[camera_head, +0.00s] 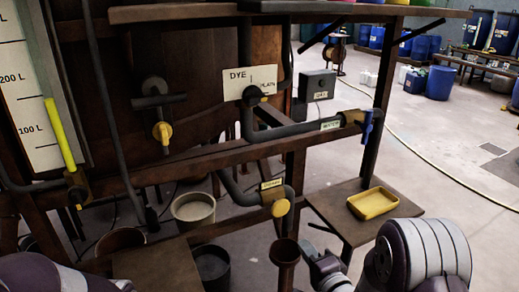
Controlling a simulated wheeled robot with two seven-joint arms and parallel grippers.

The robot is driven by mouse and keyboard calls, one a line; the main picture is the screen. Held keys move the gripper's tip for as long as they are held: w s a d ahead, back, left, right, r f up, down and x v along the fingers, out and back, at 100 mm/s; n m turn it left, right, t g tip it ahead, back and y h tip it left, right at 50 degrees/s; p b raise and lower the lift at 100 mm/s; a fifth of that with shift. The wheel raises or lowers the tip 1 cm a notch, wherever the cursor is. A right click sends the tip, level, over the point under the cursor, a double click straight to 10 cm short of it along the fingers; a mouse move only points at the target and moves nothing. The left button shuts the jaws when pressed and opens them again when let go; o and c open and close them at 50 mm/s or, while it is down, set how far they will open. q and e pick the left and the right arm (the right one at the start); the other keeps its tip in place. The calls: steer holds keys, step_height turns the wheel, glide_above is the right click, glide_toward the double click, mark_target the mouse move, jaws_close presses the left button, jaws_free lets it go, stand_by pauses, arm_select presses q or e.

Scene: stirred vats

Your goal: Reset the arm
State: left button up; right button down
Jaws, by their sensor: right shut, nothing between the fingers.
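My right arm (420,255) comes in at the bottom right, with purple and pale grey links. Its gripper (310,252) is at the bottom centre, shut and empty, just right of a rusty brown upright pipe or funnel (285,252). I cannot tell whether it touches that pipe. My left arm (45,272) shows only as a purple and white link at the bottom left corner; its gripper is out of the picture.
A yellow tray (373,203) sits on a small shelf (333,205). Buckets (194,211) stand below. Open floor lies right.

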steer(key=s+d+f+n+g+h+p, duration=0.2)
steer(key=s+d+f+n+g+h, duration=0.2)
steer(key=s+f+n+g, duration=0.55)
steer(key=s+a+r+n+g+p, duration=0.2)
steer(key=s+r+n+g+p, duration=0.2)
steer(key=s+r, duration=0.5)
step_height(320, 180, up, 2)
steer(key=shift+s+a+r+g, duration=0.1)
steer(key=shift+s+a+g, duration=0.1)
steer(key=shift+g, duration=0.55)
steer(key=shift+n, duration=0.25)
stand_by(1.5)
